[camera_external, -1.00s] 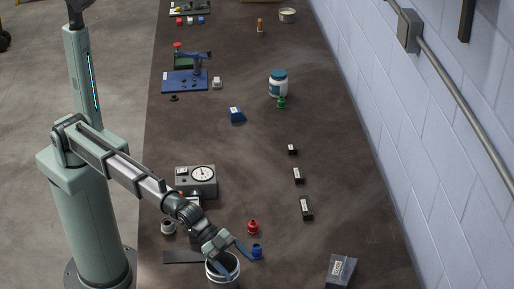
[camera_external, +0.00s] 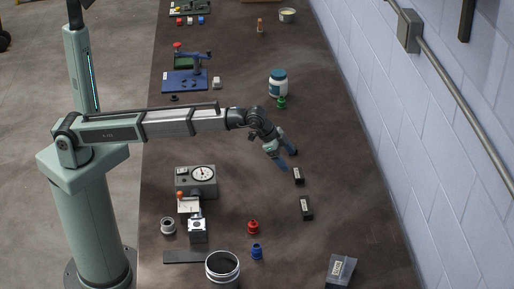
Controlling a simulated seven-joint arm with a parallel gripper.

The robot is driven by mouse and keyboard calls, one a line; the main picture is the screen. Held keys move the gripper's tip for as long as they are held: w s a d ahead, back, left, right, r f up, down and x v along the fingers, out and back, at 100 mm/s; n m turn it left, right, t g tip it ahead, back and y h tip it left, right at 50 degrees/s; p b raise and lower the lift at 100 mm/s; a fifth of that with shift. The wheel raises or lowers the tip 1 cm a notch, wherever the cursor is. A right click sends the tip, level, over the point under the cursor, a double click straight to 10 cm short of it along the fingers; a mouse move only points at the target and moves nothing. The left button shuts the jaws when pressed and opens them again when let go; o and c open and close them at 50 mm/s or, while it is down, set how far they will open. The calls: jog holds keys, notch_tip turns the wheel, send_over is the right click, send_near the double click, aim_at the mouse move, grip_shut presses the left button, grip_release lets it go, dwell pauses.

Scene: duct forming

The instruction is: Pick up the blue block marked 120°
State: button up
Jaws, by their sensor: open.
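The blue block with a white label, seen in the earlier frame, is hidden now behind my wrist, and its marking was too small to read. My gripper (camera_external: 290,162) is open, its two blue fingers apart and pointing down to the right. It is over the row of small black blocks on the right side of the table. The middle black block (camera_external: 298,175) lies just below the fingertips, and another black block (camera_external: 306,208) lies nearer the camera. The smallest black block is covered by my gripper. Nothing shows between the fingers.
A white and blue jar (camera_external: 278,84) and a green piece (camera_external: 281,102) stand beyond my gripper. A gauge box (camera_external: 196,181), a red piece (camera_external: 253,227), a blue piece (camera_external: 257,252), a metal can (camera_external: 222,270) and a grey box (camera_external: 340,271) stand nearer. The right wall borders the table.

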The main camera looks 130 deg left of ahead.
jog(key=s+a+r+n+g+h, duration=0.1)
jog(key=s+a+n+g, duration=0.1)
jog(key=s+a, duration=0.75)
jog(key=s+a+n+g, duration=0.1)
jog(key=s+a+n, duration=0.1)
jog(key=s+a, duration=0.75)
jog(key=s+a+r+n+g+h, duration=0.1)
jog(key=s+a+n, duration=0.1)
jog(key=s, duration=1)
jog(key=s+a+r+n+g+h, duration=0.1)
jog(key=s+a+h, duration=0.1)
jog(key=s, duration=1.1)
jog(key=f, duration=0.8)
jog(key=shift+w+f, duration=0.15)
jog(key=shift+w, duration=0.15)
jog(key=shift+d+f, duration=0.2)
jog(key=shift+f, duration=2.45)
jog(key=c, duration=1.3)
jog(key=shift+r, duration=0.15)
